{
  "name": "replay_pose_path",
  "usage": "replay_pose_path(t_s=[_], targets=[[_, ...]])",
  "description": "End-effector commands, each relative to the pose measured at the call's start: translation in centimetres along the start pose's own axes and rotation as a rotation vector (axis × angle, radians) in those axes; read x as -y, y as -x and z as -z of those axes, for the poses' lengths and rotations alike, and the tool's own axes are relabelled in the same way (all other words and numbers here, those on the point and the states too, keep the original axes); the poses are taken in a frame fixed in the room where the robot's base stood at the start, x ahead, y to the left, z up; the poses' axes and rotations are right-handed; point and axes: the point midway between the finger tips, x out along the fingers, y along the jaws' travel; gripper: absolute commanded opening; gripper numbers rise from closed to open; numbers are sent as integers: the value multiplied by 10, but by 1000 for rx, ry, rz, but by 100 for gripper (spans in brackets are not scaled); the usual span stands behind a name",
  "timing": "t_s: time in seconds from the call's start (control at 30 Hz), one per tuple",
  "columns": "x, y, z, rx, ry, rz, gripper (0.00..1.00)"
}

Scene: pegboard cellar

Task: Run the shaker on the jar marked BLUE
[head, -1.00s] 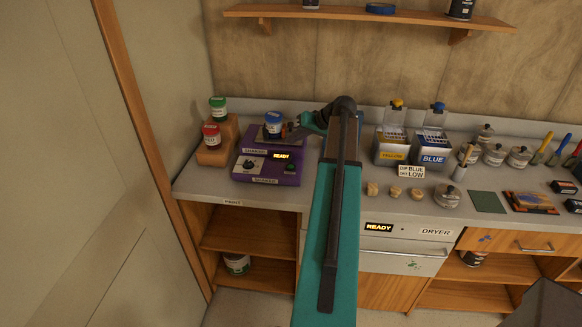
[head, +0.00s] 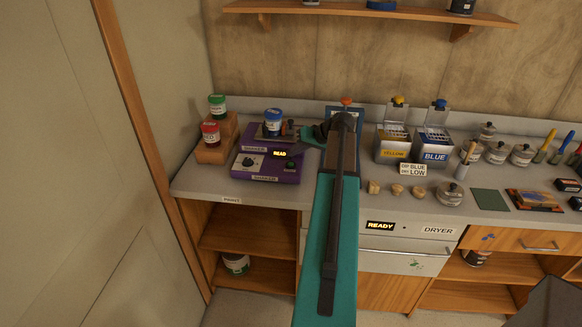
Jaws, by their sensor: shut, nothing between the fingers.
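The jar with a blue lid (head: 273,118) stands upright on the back platform of the purple shaker (head: 268,175). A dark clamp part (head: 291,129) shows just to the right of the jar. The shaker's front has a dial (head: 249,162), a lit display (head: 279,154) and a small dark green button (head: 290,166). My gripper (head: 288,152) is shut and empty, over the right end of the display and just above the button. It hides the end of the word READY. I cannot tell whether it touches the panel.
Red-lidded (head: 211,134) and green-lidded (head: 217,106) jars stand on a stepped wooden block (head: 216,153) at left. Yellow (head: 392,150) and blue (head: 434,154) dip boxes stand right of my arm. A dryer (head: 405,250) sits below the counter.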

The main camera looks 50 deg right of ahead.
Motion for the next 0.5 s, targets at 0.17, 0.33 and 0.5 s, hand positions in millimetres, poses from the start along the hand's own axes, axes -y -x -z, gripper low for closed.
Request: replay_pose_path(t_s=[0.17, 0.33, 0.5], targets=[[-8, -10, -8, 0, 0, 0, 0], [-10, -13, -10, 0, 0, 0, 0], [-10, -13, -10, 0, 0, 0, 0]])
